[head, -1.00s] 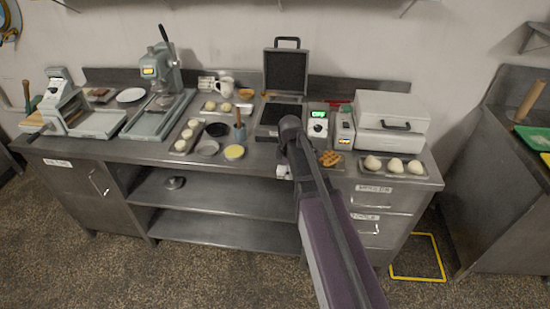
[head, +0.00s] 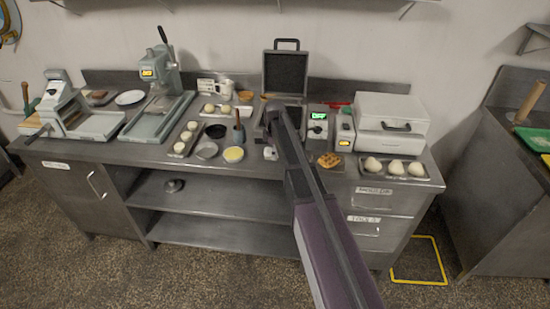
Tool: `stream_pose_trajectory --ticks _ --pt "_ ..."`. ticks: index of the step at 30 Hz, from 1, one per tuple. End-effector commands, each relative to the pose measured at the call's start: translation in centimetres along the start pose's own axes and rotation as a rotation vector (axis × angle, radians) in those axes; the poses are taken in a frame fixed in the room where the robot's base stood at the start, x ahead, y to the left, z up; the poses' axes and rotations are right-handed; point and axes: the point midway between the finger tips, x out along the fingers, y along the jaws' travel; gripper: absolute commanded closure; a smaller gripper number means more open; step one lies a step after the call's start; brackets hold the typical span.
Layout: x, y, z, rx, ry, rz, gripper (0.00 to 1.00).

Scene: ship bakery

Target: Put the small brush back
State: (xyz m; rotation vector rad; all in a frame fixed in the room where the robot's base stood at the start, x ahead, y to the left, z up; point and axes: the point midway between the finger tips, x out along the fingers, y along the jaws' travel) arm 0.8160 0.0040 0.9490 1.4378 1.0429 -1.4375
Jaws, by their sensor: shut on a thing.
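My arm reaches up over the counter to the waffle iron. My gripper (head: 270,153) shows only as a small pale part left of the arm, low over the counter's front. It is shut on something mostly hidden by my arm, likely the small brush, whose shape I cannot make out. A blue-grey pot (head: 238,136) with a wooden handle (head: 237,115) sticking up stands left of my gripper, apart from it. Whether that handle is another brush is too small to tell. A dish with yellow content (head: 233,155) sits just in front of the pot.
The open waffle iron (head: 284,75) stands behind my arm. A waffle (head: 329,160), a control box reading OFF (head: 317,124) and a tray with pale dough balls (head: 420,178) are to the right.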

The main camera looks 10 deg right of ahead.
Motion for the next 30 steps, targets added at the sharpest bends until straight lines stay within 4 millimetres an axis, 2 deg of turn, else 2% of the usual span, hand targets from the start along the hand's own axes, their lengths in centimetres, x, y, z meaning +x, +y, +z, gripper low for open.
stream_pose_trajectory --ticks 7,12,21,30 --pt "0.0 0.1 -0.1 -0.001 0.0 0.0 0.89" --pt "0.2 1.4 -0.8 -0.001 0.0 0.0 0.89" --pt "3.0 1.1 -0.7 -0.001 0.0 0.0 0.89" --pt "3.7 1.1 -0.7 -0.002 0.0 0.0 0.89"
